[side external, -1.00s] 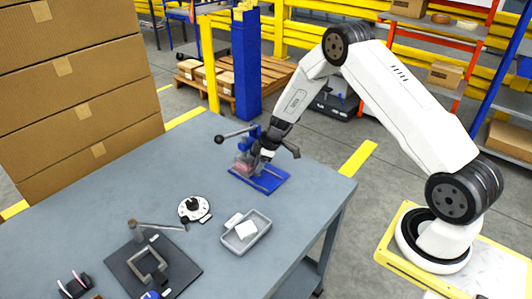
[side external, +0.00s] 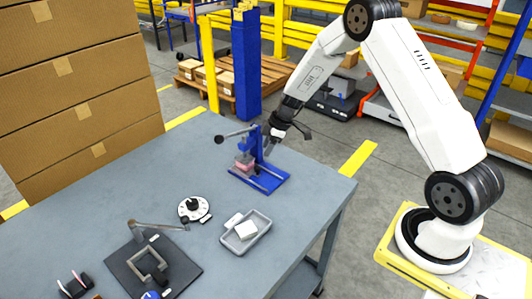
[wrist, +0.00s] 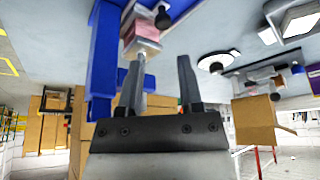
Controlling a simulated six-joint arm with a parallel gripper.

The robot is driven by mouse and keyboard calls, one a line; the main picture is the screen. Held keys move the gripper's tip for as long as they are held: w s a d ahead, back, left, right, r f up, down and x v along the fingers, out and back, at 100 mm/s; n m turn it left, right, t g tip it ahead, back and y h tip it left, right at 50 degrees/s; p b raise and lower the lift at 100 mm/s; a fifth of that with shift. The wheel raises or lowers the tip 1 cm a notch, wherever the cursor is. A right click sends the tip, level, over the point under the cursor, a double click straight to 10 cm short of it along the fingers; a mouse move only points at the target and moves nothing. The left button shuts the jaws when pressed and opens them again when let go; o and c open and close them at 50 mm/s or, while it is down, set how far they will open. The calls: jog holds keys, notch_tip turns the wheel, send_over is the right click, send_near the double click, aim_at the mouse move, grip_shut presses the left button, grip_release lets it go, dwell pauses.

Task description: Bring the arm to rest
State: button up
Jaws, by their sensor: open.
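My gripper (side external: 272,142) is beside the blue press (side external: 262,172) at the back right of the grey table, on its right side in the side external view. In the wrist view its two fingers (wrist: 160,82) are apart with nothing between them. The press (wrist: 103,60) shows there just left of and beyond the fingers. A pinkish block (side external: 244,162) sits in the press under its ram; it also shows in the wrist view (wrist: 141,42), apart from the fingers. Whether the gripper touches the press cannot be told.
A grey tray (side external: 262,238) with white pieces, a round white dial (side external: 194,208) and a black plate with a clamp (side external: 186,274) are on the table. Stacked cartons (side external: 80,90) stand at the left. Space above the table's right edge is open.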

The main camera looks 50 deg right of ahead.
dwell(0.3)
jog(key=s+a+r+m+h, duration=0.1)
jog(key=s+a+r+m, duration=0.2)
jog(key=s, duration=0.4)
jog(key=s+a+r+m+h, duration=0.1)
jog(key=s+a+r+m, duration=0.2)
jog(key=s, duration=0.4)
jog(key=s+a+r+m+h, duration=0.1)
jog(key=s+a+r+m, duration=0.2)
jog(key=s+a, duration=0.3)
jog(key=shift+s+a+r+g, duration=0.3)
jog(key=shift+s+r+g, duration=0.1)
jog(key=shift+s+r, duration=0.3)
